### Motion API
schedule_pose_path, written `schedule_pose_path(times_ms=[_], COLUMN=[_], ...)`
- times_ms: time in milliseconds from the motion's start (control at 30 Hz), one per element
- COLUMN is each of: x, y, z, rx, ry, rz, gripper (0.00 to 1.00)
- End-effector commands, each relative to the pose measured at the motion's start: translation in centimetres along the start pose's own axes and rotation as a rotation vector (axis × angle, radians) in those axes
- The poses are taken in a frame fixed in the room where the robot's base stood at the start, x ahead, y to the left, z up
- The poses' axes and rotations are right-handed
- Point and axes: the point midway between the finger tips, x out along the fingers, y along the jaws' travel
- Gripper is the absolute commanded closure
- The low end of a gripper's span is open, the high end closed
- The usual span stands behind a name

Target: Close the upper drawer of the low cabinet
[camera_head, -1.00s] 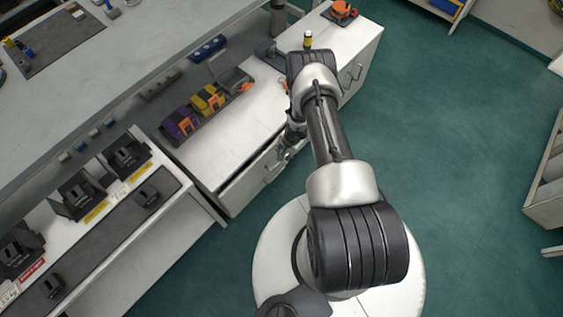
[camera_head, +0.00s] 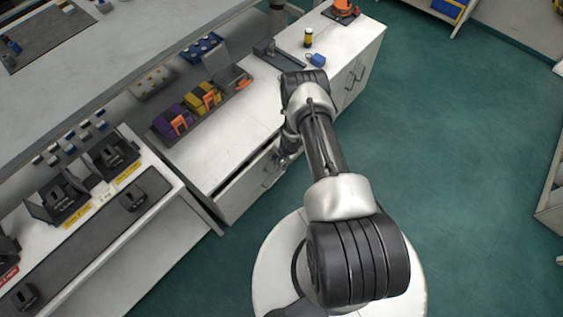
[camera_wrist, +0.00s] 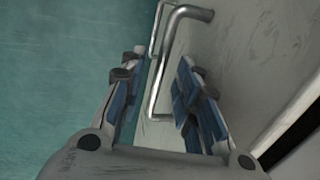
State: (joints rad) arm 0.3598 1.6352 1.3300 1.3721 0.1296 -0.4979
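The low cabinet (camera_head: 232,138) stands in the middle of the head view. Its upper drawer (camera_head: 243,194) is partly open, with a dark gap behind its front. In the wrist view the drawer front (camera_wrist: 245,50) fills the right side, and the dark gap shows at lower right. The metal bar handle (camera_wrist: 158,85) lies between my fingers. My gripper (camera_wrist: 158,78) is open, with blue-padded fingers apart on either side of the handle. I cannot tell whether either finger touches it. In the head view my arm largely hides the gripper.
An organizer with purple and yellow items (camera_head: 187,109) sits on the cabinet top. A yellow-and-black bottle (camera_head: 308,38) and a blue padlock-like item (camera_head: 316,60) stand farther right. A bench with black holders (camera_head: 110,157) adjoins at left. Green floor (camera_head: 450,130) is clear at right.

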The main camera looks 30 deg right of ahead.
Motion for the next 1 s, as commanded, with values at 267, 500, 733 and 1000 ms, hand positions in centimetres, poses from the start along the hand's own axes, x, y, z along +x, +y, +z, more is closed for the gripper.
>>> schedule_pose_path(times_ms=[267, 500, 733, 1000], x=[-0.03, -0.03, -0.03, -0.03], y=[0.01, 0.02, 0.02, 0.02], z=[0.01, 0.01, 0.01, 0.01], rx=[0.0, 0.0, -0.001, -0.001], ry=[0.0, 0.0, 0.0, 0.0], rz=[0.0, 0.0, 0.0, 0.0], gripper=[0.81, 0.97, 1.0, 1.0])
